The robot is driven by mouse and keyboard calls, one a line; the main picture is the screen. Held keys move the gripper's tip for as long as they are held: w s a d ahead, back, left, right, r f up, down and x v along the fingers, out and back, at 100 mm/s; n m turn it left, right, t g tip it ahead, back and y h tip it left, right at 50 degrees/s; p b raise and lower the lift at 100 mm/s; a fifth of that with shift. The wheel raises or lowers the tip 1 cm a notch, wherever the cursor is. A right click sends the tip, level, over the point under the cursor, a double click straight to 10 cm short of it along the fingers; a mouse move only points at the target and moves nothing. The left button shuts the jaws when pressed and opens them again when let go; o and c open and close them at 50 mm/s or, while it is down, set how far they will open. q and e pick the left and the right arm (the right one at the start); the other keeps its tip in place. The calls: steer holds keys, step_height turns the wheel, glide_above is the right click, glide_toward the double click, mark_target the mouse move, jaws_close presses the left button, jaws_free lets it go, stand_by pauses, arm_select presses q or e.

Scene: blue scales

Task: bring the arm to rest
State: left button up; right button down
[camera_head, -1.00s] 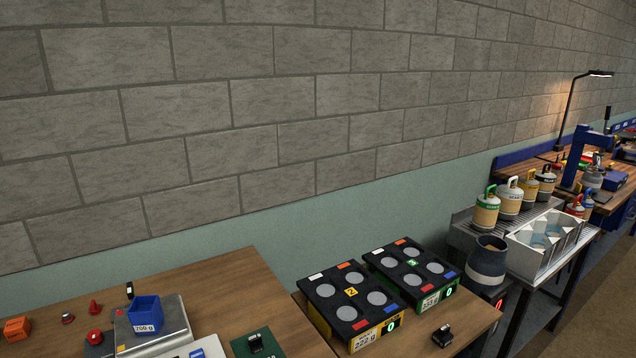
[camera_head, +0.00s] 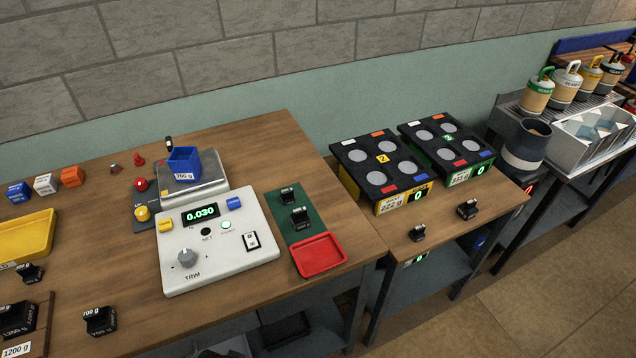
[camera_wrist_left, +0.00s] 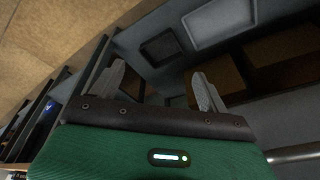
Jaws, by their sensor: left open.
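My left gripper (camera_wrist_left: 158,88) shows in the left wrist view with its two grey fingers spread wide apart. It is open and nothing is between the fingers. Behind it are shelves or trays in shadow and a tan floor. Neither of my arms shows in the head view, and my right gripper is in no view.
In the head view, a wooden table (camera_head: 110,200) bears a scale with a blue bin (camera_head: 184,163), a white control box (camera_head: 215,262) and a red tray (camera_head: 318,256). To the right stand two black four-pad units (camera_head: 382,160) (camera_head: 445,142). Open floor (camera_head: 540,270) lies at lower right.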

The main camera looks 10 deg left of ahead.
arm_select(q)
steer(key=s+f+b, duration=0.2)
steer(key=s+f, duration=0.1)
steer(key=f, duration=0.9)
steer(key=s+f+b, duration=0.1)
steer(key=s+f, duration=0.2)
steer(key=f, duration=0.9)
steer(key=s+a+f+g+b, duration=0.1)
steer(key=s+a+f+b, duration=0.2)
steer(key=s+f, duration=1.2)
steer(key=shift+s+a+f+g, duration=0.4)
steer(key=shift+s+a, duration=0.05)
steer(key=shift+s, duration=0.05)
